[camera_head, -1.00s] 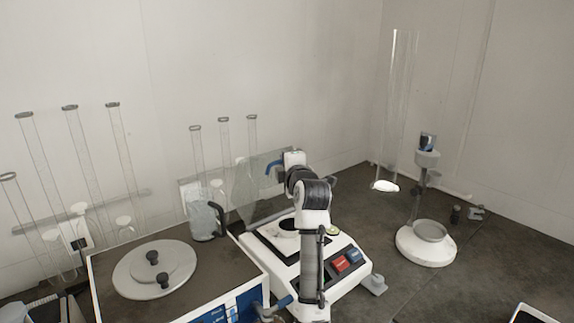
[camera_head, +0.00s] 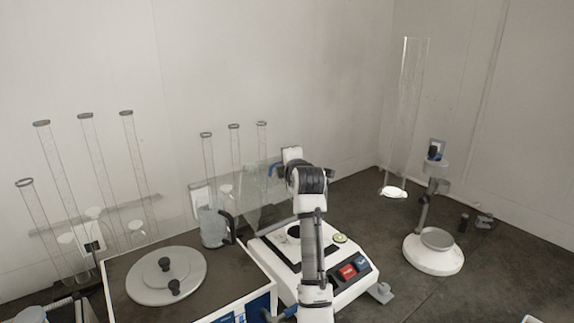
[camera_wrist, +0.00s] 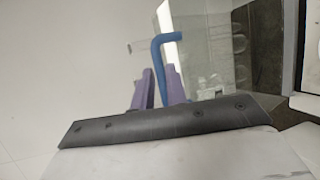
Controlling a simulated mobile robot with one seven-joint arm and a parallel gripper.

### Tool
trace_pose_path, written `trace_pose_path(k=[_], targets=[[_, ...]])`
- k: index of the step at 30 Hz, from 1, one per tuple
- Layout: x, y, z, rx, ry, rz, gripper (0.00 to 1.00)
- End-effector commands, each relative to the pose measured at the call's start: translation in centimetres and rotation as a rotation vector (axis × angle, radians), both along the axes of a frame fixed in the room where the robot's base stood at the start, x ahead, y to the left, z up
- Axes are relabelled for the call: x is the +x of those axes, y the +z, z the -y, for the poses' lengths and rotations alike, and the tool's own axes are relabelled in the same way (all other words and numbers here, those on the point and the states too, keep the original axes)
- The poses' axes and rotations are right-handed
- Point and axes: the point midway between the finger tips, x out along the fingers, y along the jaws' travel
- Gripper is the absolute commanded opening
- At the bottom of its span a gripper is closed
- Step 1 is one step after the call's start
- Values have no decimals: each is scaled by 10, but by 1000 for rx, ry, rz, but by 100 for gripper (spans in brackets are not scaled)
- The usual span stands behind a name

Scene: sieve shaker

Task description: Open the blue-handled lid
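The lid (camera_head: 250,192) is a clear, see-through panel standing raised behind the white shaker unit (camera_head: 330,285). Its blue handle (camera_head: 273,168) is at the lid's upper right edge. My gripper (camera_head: 288,156) is at the handle. In the wrist view, the bent blue handle (camera_wrist: 166,40) runs down between my gripper's two purple fingers (camera_wrist: 160,85), which sit close on either side. They appear shut on it. The exact contact is partly hidden by the dark gripper edge. My arm covers part of the shaker.
A brown-topped box with a round grey lid (camera_head: 150,290) stands left of the shaker. Several glass tubes (camera_head: 97,150) stand by the back wall. A white round-based stand (camera_head: 433,262) and a clear tall tube (camera_head: 408,120) are right. The dark counter (camera_head: 410,293) has free room between.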

Motion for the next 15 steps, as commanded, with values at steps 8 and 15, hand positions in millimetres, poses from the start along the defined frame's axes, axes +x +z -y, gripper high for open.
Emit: trace_pose_path(k=[8,15], targets=[[-1,8,2,1,-3,14,33],[-1,4,1,0,-1,7,33]])
